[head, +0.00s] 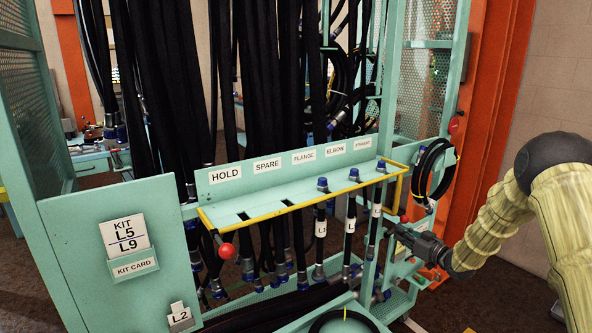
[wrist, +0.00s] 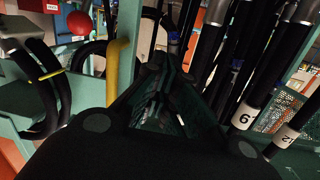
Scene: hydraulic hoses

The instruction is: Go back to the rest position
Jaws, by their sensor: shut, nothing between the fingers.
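My gripper (head: 394,230) is at the right end of the teal rack, just below the yellow-edged shelf (head: 270,211), with my arm reaching in from the right. In the wrist view its dark fingers (wrist: 168,62) come together with nothing held between them. Three blue-capped hoses hang in the shelf's FLANGE (head: 320,222), ELBOW (head: 350,225) and STRAIGHT (head: 376,215) slots. They carry white tags. The HOLD and SPARE slots look empty. The gripper appears close to the STRAIGHT hose; whether they touch I cannot tell.
Long black hoses (head: 165,80) hang densely behind the shelf. A red knob (head: 227,251) is at the shelf's front left. A coiled hose (head: 433,170) hangs on the right post. A kit-card panel (head: 125,250) stands front left. The wrist view shows a yellow bar (wrist: 119,70) beside the fingers.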

